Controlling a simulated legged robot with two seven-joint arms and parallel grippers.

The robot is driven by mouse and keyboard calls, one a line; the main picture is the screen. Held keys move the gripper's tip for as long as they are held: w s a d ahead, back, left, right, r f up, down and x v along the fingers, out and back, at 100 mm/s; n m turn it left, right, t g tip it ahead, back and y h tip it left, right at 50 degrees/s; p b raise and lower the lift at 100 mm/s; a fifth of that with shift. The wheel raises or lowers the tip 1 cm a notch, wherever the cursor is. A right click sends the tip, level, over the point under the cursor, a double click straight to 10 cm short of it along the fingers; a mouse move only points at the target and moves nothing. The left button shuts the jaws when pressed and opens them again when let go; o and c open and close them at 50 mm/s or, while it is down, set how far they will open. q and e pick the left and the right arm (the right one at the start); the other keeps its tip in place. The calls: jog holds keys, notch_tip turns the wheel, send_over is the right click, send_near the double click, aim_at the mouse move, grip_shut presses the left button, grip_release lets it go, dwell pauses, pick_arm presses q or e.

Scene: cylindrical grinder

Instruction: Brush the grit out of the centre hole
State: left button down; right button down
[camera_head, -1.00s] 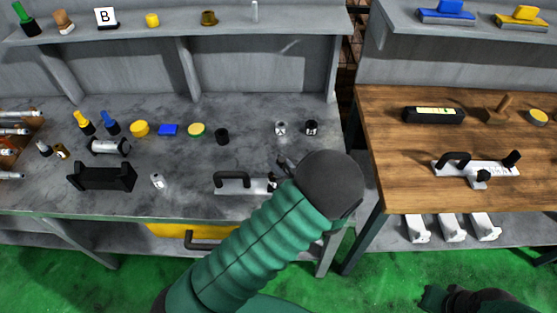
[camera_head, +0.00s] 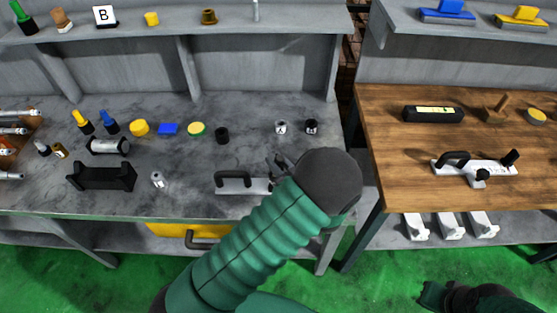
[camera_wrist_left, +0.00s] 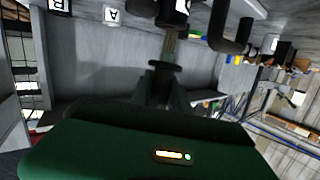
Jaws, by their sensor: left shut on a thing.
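In the head view my left gripper (camera_head: 283,168) is over the front of the grey bench, mostly hidden by my dark wrist. It is beside the right end of a light metal fixture with a black handle (camera_head: 234,179). The left wrist view shows the fingers (camera_wrist_left: 165,85) shut on a thin tool with a dark collar (camera_wrist_left: 165,66) and a brownish shaft (camera_wrist_left: 170,45), which looks like a brush. Its tip reaches a dark part with a pale face (camera_wrist_left: 181,7). I cannot make out the centre hole or grit. My right gripper (camera_head: 432,296) is low at the bottom right.
A black cradle (camera_head: 102,177), a small silver piece (camera_head: 158,180), a black cup (camera_head: 222,135) and two small cylinders (camera_head: 281,127) (camera_head: 311,126) stand on the grey bench. A wooden table (camera_head: 400,160) is at the right, across a gap. The bench's middle has free room.

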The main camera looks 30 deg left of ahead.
pick_arm(q)
jog(key=shift+w+a, duration=0.25)
jog(key=shift+w, duration=0.1)
jog(key=shift+w+f, duration=0.1)
jog(key=shift+w, duration=0.15)
jog(key=shift+s+d, duration=0.2)
jog(key=shift+s, duration=0.45)
jog(key=shift+w, duration=0.1)
jog(key=shift+w, duration=0.5)
jog(key=shift+p, duration=0.3)
